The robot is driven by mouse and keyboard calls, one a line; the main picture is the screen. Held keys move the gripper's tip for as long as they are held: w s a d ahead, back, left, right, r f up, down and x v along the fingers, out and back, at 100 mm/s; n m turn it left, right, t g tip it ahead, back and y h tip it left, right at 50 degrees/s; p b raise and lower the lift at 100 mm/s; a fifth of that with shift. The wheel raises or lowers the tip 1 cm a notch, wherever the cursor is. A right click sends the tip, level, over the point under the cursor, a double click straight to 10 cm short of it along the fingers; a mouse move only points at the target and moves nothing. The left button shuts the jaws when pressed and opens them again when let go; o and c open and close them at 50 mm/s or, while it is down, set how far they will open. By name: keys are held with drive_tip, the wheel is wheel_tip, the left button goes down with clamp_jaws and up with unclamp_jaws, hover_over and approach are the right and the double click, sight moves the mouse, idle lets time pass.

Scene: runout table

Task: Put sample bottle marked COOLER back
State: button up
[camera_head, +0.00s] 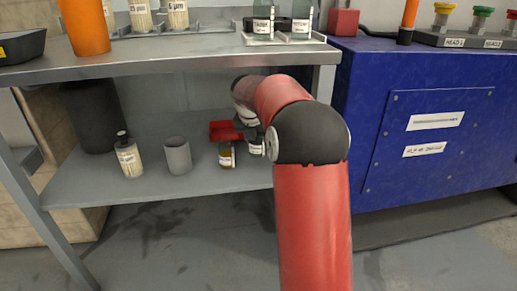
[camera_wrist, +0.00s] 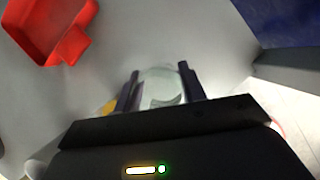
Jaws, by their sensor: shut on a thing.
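My gripper (camera_wrist: 160,80) reaches in over the lower shelf, with its fingers shut on both sides of a clear, pale-topped bottle (camera_wrist: 162,84). In the head view, part of a bottle with a white label (camera_head: 256,149) shows under my gripper, mostly hidden by my arm. I cannot read its marking, so I cannot tell whether it says COOLER. Two clear labelled bottles, a left one (camera_head: 263,27) and a right one (camera_head: 300,27), stand in a pale tray (camera_head: 284,42) on the table top. Their labels are too small to read surely.
The lower shelf (camera_head: 100,190) holds a red bin (camera_head: 221,127), a small brown bottle (camera_head: 226,156), a grey cup (camera_head: 177,156), a white-labelled bottle (camera_head: 129,158) and a dark bucket (camera_head: 92,115). The table top (camera_head: 150,62) overhangs my gripper. A blue cabinet (camera_head: 430,120) stands right.

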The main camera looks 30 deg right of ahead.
sight(259, 148)
drive_tip(key=shift+w+d, duration=0.2)
drive_tip(key=shift+d, duration=0.05)
drive_tip(key=shift+w+d+f+b, duration=0.1)
drive_tip(key=shift+f+b, duration=0.55)
drive_tip(key=shift+f, duration=1.1)
drive_tip(key=o, duration=0.9)
drive_tip(key=shift+f, duration=0.15)
drive_tip(key=shift+o, duration=0.2)
